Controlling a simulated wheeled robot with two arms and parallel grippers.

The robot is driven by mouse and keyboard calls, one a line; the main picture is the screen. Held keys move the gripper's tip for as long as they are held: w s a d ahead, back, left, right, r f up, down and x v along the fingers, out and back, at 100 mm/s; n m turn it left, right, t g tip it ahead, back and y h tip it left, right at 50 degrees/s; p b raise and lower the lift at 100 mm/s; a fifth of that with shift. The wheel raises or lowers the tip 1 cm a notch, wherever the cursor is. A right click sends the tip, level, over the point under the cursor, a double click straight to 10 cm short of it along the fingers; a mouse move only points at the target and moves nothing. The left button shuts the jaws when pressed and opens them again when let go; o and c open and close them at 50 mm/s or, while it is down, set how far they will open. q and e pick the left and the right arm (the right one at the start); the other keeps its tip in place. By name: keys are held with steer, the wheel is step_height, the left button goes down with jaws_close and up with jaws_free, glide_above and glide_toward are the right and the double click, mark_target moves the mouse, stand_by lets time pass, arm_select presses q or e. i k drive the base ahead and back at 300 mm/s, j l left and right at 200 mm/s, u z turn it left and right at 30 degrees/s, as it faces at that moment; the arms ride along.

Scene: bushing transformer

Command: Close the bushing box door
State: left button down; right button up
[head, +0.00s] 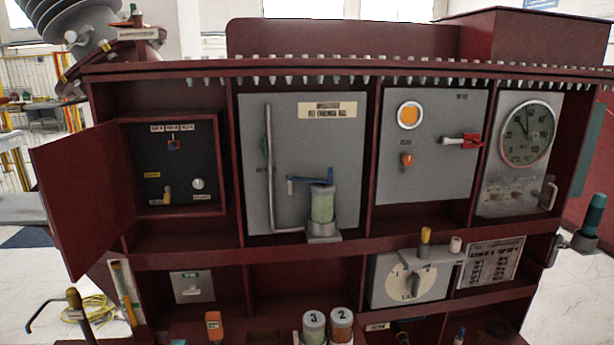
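The bushing box door (80,195) is a flat dark red panel on the left of the transformer cabinet. It stands open, swung out to the left and toward me from the left side of the bushing box (172,210). The box opening faces me, with a dark panel (180,160) inside that carries small labels, a switch and a round white knob. I see neither of my grippers in the head view, and no contact with the door shows.
To the right of the box are grey panels, a green cylinder (322,205), a red handle (462,141) and a round gauge (526,133). A dark hooked handle (45,312) and a yellow cable (95,308) are at the lower left. White floor shows left of the door.

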mark_target(83, 193)
steer(key=k+j, duration=0.1)
steer(key=j, duration=1)
steer(key=k+j, duration=0.15)
steer(key=j, duration=0.95)
steer(key=k+j, duration=0.15)
steer(key=j, duration=0.4)
steer(key=i+z, duration=0.05)
